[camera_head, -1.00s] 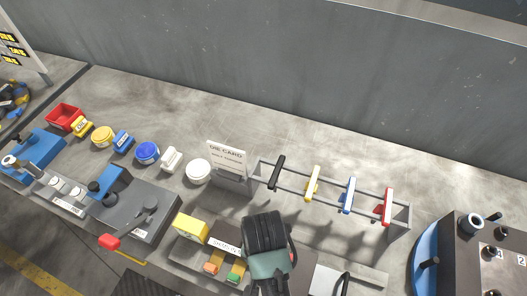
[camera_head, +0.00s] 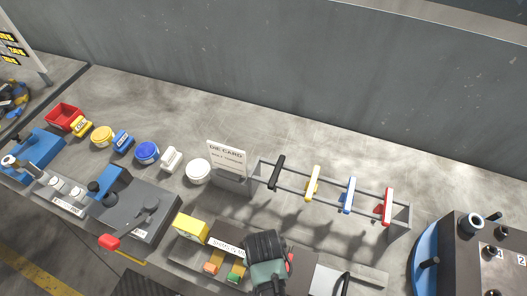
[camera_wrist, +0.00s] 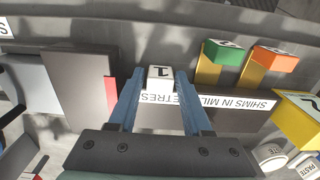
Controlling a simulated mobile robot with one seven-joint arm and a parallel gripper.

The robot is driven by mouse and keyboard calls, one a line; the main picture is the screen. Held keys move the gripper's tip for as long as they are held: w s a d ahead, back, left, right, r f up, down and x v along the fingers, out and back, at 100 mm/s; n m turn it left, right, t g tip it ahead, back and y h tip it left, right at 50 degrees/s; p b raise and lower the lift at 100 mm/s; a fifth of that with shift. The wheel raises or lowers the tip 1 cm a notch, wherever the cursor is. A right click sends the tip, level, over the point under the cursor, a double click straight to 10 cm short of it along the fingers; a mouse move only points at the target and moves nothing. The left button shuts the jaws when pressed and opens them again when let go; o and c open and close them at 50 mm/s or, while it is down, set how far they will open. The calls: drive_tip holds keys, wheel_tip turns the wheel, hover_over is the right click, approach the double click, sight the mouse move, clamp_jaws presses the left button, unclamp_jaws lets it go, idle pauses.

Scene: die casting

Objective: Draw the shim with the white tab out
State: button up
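The white tab (camera_wrist: 160,78), marked 1, stands at the shim holder in the wrist view. My gripper (camera_wrist: 159,72) has its two blue fingers on either side of it, with a narrow gap showing at each side. The fingers look open and not pressed on the tab. The holder's label (camera_wrist: 238,101) reads "SHIMS IN MIL…", partly covered by a finger. The green tab (camera_wrist: 223,52) and orange tab (camera_wrist: 272,58) stand beside the white one. They also show in the head view, green (camera_head: 236,271) and orange (camera_head: 212,267). There my arm hides the white tab and my fingertips.
A yellow block (camera_head: 190,229) stands left of the holder, near the shims. A grey block (camera_wrist: 82,84) with a red strip lies on the other side in the wrist view. Behind is a rack (camera_head: 330,190) with several coloured handles.

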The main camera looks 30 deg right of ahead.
clamp_jaws()
idle(1.1)
